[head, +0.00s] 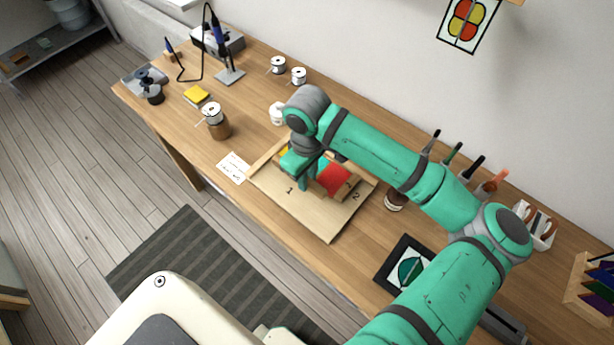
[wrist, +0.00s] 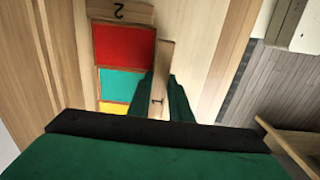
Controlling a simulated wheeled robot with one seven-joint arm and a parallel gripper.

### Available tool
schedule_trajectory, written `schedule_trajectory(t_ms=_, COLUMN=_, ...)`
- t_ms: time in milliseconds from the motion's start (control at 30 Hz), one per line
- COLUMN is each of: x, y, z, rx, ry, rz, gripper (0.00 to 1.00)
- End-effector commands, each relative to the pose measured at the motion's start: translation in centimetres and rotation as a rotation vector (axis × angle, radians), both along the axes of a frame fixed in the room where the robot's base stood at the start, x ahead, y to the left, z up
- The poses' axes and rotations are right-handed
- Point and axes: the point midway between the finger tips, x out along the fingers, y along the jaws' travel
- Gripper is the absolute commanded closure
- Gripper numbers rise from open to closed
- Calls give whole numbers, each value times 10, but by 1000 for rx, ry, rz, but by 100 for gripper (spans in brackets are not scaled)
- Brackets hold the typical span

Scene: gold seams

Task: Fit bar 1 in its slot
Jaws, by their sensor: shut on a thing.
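In the wrist view bar 1 (wrist: 165,58), a pale wooden strip marked 1, stands between the two dark green fingers (wrist: 160,98). It runs alongside the red (wrist: 122,45), green (wrist: 120,83) and yellow (wrist: 113,108) panels, at their right. Bar 2 (wrist: 120,10) lies against the red panel's end. The red panel also shows in the head view (head: 333,178). I cannot tell whether bar 1 touches the board; its lower end is hidden.
A white paper card (head: 233,168) lies left of the board. A brown jar (head: 220,128) and a white bottle (head: 277,113) stand behind it. A dark jar (head: 396,199) and a framed panel (head: 408,264) are at its right. The bench's front edge is close.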

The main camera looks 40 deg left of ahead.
Motion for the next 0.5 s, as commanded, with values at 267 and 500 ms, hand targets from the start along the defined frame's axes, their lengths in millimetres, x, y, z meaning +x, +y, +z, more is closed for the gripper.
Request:
schedule_trajectory(t_ms=267, x=0, y=0, z=-6, rx=0, ry=2, rz=-1, gripper=100)
schedule_trajectory(t_ms=500, x=0, y=0, z=-10, rx=0, ry=0, rz=-1, gripper=100)
